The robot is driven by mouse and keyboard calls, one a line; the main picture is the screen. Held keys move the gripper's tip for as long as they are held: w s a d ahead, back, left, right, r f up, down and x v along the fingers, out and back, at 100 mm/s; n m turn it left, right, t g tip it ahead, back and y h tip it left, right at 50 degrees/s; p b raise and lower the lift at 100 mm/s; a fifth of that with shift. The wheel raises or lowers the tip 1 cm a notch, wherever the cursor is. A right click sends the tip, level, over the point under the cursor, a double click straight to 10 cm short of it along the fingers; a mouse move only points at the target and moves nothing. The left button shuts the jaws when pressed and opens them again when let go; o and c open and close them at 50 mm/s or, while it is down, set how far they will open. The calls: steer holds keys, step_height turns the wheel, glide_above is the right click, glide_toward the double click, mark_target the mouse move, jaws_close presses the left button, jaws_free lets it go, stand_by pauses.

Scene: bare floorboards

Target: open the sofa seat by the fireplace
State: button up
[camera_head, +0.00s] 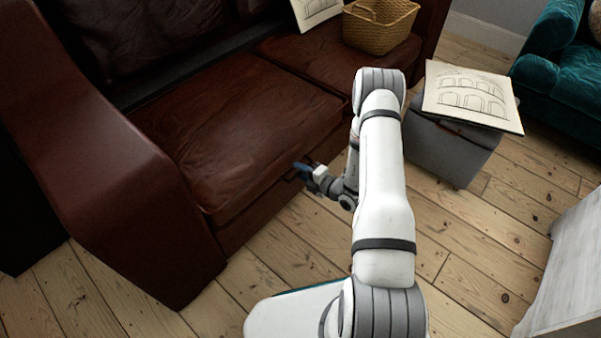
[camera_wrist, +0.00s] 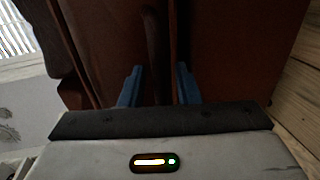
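The brown leather sofa has a left seat (camera_head: 235,125) that lies flat, with its front edge facing my arm. My gripper (camera_head: 303,169) is at that front edge, near the seat's right end. In the wrist view its two blue fingers (camera_wrist: 158,86) stand apart and point at the sofa front. The brown sofa front (camera_wrist: 235,45) fills most of that view, and a dark ridge or edge runs between the fingers. I cannot tell whether either finger touches it. No fireplace can be made out.
A wicker basket (camera_head: 380,25) and a drawing print (camera_head: 315,10) rest on the sofa's right part. A grey stool (camera_head: 450,150) bearing another print (camera_head: 470,95) stands right of my arm. A teal sofa (camera_head: 560,70) is at the back right. Floorboards (camera_head: 290,240) before the seat are clear.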

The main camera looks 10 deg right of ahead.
jaws_close()
stand_by(0.4)
